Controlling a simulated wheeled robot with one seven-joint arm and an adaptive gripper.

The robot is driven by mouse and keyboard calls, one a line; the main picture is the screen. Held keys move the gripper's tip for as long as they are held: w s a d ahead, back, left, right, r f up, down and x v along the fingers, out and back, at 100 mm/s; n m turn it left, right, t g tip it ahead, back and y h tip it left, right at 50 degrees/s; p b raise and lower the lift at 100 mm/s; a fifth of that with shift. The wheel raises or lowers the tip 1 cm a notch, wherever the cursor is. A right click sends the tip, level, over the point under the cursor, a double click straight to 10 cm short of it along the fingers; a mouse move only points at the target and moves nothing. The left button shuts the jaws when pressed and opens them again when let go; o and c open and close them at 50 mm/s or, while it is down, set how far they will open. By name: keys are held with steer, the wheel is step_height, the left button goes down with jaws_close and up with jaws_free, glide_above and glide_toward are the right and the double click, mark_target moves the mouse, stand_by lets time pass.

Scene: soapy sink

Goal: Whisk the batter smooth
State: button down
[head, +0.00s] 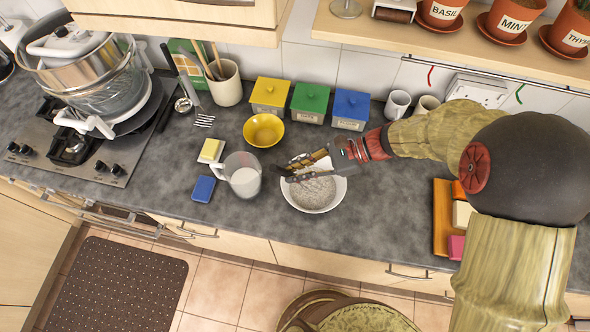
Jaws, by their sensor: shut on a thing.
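A white bowl (325,208) stands on the dark counter near its front edge, with pale, speckled, lumpy-looking batter (313,191) in it. My gripper (291,172) reaches in from the right, and its fingers lie over the back rim of the bowl. It is shut on a slim thing that I take to be the whisk; the fingers and the small size hide most of its shape. I cannot tell whether its lower end touches the batter.
A glass jug of white liquid (244,176), a blue block (203,190) and a butter-like block (211,150) stand left of the bowl. Behind are a yellow bowl (264,130) and yellow, green (310,101) and blue canisters. An orange tray (442,218) lies to the right.

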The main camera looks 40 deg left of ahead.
steer(key=shift+f, duration=0.7)
steer(key=shift+r, duration=0.2)
steer(key=shift+w+a, duration=0.1)
steer(key=shift+w, duration=0.1)
stand_by(0.6)
